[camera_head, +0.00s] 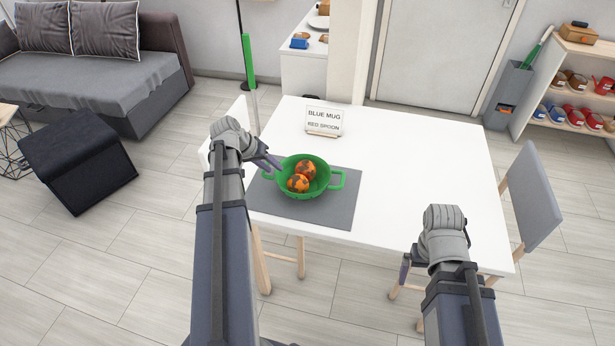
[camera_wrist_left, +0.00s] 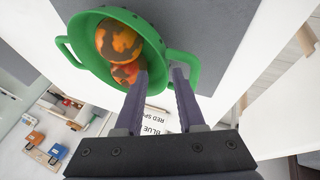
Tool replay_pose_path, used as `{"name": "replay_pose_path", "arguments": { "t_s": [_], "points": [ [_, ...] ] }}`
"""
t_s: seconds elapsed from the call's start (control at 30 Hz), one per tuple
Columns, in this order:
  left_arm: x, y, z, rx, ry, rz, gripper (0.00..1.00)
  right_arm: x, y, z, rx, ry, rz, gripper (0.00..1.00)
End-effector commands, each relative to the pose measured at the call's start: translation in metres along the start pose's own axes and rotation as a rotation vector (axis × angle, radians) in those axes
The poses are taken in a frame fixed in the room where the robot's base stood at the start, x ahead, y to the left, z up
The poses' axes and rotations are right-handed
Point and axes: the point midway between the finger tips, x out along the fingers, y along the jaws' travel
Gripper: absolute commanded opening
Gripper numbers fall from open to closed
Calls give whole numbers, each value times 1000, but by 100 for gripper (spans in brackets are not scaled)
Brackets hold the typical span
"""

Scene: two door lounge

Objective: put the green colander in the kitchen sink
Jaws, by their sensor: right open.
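The green colander (camera_head: 318,186) sits on the grey mat (camera_head: 337,213) near the left end of the white table, with orange, dark-blotched balls (camera_head: 304,177) inside. My left gripper (camera_head: 275,163) is at the colander's upper left edge. In the left wrist view its fingers (camera_wrist_left: 160,72) are apart, at the rim of the colander (camera_wrist_left: 87,57) beside one handle (camera_wrist_left: 192,68); a gap shows between them. My right gripper (camera_head: 406,266) is low beside the table's front right edge, mostly hidden by its own wrist, away from the colander. No kitchen sink is in view.
A sign reading "BLUE MUG, RED SPOON" (camera_head: 323,120) stands on the table (camera_head: 420,160) behind the colander. The table's right half is clear. A grey chair (camera_head: 534,195) stands at the right, a shoe shelf (camera_head: 575,85) behind it. A sofa (camera_head: 95,75) and black stool (camera_head: 80,160) are at left.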

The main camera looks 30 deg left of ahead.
Motion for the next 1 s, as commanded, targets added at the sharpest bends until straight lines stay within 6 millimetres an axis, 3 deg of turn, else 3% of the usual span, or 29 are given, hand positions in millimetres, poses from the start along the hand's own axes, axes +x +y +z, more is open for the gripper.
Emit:
{"name": "replay_pose_path", "arguments": {
  "t_s": [0.23, 0.5, 0.73, 1.0],
  "points": [
    [3, -1, 0, -2, 0, 0, 38, 4, 0, 0, 0, 0, 0, 100],
    [27, -2, 1, -1, 0, 0, 38, 24, -2, -1, 0, 0, 0, 100],
    [30, -1, 1, -1, 1, 0, 38, 26, -3, -1, 0, 0, 0, 100],
    [60, -5, 6, -1, 0, 0, 38, 55, -5, -3, -1, 0, 0, 100]
  ]
}}
